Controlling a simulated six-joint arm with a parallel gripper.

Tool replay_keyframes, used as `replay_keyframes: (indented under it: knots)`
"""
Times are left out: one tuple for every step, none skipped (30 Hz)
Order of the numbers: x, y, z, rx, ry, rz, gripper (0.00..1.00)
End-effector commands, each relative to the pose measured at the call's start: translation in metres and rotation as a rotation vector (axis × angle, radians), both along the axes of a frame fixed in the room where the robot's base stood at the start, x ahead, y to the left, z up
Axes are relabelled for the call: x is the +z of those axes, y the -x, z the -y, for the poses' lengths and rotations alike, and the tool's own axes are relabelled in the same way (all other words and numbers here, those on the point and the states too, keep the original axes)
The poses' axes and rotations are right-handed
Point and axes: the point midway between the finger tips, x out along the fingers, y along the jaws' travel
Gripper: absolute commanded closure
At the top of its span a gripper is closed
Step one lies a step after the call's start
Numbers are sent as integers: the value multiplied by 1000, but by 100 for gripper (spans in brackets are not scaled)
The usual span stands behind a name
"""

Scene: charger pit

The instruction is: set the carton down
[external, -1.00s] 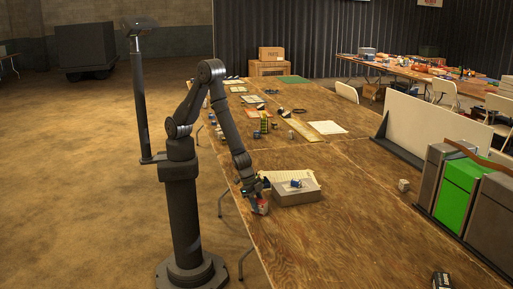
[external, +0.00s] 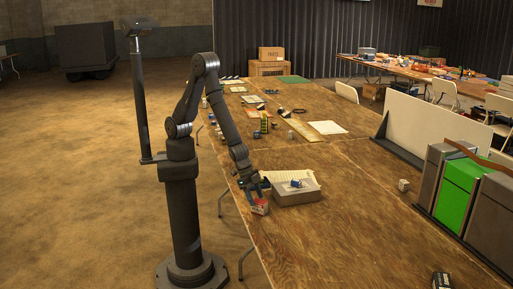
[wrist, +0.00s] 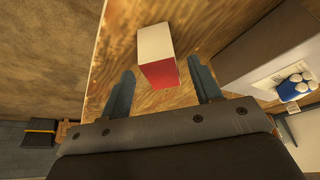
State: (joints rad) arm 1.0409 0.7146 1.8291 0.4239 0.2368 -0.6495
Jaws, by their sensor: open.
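The carton (external: 260,207), red and white, stands on the wooden table near its left edge. In the wrist view the carton (wrist: 157,55) shows a white face and a red face, just beyond the fingertips. My gripper (external: 254,190) is above the carton in the external view. Nothing is held.
A grey box (external: 297,196) with a small blue-and-white item on top stands close to the right of the carton. Its side also shows at the right of the wrist view (wrist: 240,48). The table edge (wrist: 97,50) is close on the left. Open table lies toward the front right.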

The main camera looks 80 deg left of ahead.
Motion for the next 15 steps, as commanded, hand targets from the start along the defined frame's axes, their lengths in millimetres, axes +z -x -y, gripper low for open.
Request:
replay_keyframes:
  knots:
    - [10,2,-2,1,4,2,42]
    - [15,4,-4,1,3,1,42]
    - [21,6,-6,0,3,1,42]
    - [26,7,-7,1,3,1,42]
    - [31,8,-8,1,4,3,42]
    - [36,10,-10,0,3,2,42]
    - [41,11,-11,1,3,1,42]
    - [45,13,-13,1,3,1,42]
    - [50,14,-14,1,3,1,42]
    - [54,15,-15,0,3,2,42]
    - [57,16,-16,1,2,2,42]
    - [61,17,-17,2,3,2,42]
    - [64,18,-18,1,3,1,42]
    - [66,19,-19,2,3,2,42]
    - [68,20,-20,1,2,1,42]
